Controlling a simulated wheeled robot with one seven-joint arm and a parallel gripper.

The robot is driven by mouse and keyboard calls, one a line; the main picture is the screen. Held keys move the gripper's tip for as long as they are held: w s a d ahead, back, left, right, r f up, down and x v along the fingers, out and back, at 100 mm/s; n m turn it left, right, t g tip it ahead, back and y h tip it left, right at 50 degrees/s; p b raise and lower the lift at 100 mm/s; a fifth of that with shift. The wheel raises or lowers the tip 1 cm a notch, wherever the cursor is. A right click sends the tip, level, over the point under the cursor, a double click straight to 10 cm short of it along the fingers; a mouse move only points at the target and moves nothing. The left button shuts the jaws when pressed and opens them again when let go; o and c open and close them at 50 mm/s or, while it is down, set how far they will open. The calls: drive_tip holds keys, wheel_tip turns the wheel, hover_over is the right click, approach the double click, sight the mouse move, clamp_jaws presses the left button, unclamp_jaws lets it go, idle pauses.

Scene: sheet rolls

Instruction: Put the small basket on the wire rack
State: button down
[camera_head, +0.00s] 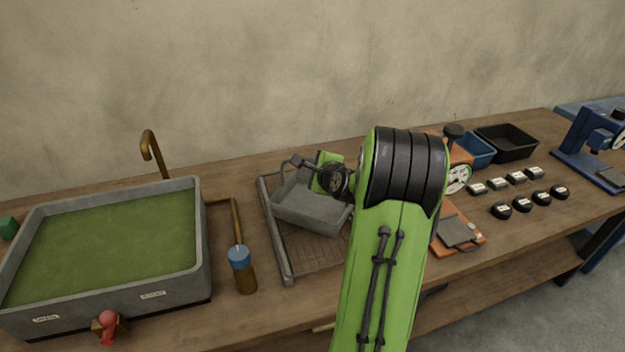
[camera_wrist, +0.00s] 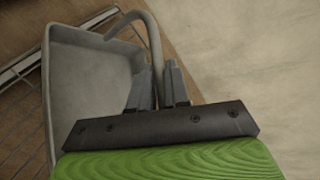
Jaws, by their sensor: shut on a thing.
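The small basket (camera_head: 310,207) is a grey open tub over the wire rack (camera_head: 276,240), a grey-framed tray with a brown mesh floor. My gripper (camera_wrist: 157,88) is shut on the basket's curved handle, which shows in the wrist view together with the basket's inside (camera_wrist: 85,75). The basket looks empty and roughly level. I cannot tell whether its underside touches the rack. In the head view, my arm hides the right side of the rack and part of the basket. The rack's frame also shows at the upper left of the wrist view (camera_wrist: 35,60).
A grey sink of green liquid (camera_head: 203,240) stands at left with a brass tap (camera_head: 149,147). At right are a dial scale (camera_head: 457,180), blue and black bins (camera_head: 508,143), and several small weights (camera_head: 501,210).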

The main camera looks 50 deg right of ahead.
drive_tip(key=shift+f, duration=1.2)
drive_tip(key=shift+f+b, duration=0.1)
drive_tip(key=shift+b, duration=0.2)
drive_tip(key=c, duration=1.1)
unclamp_jaws()
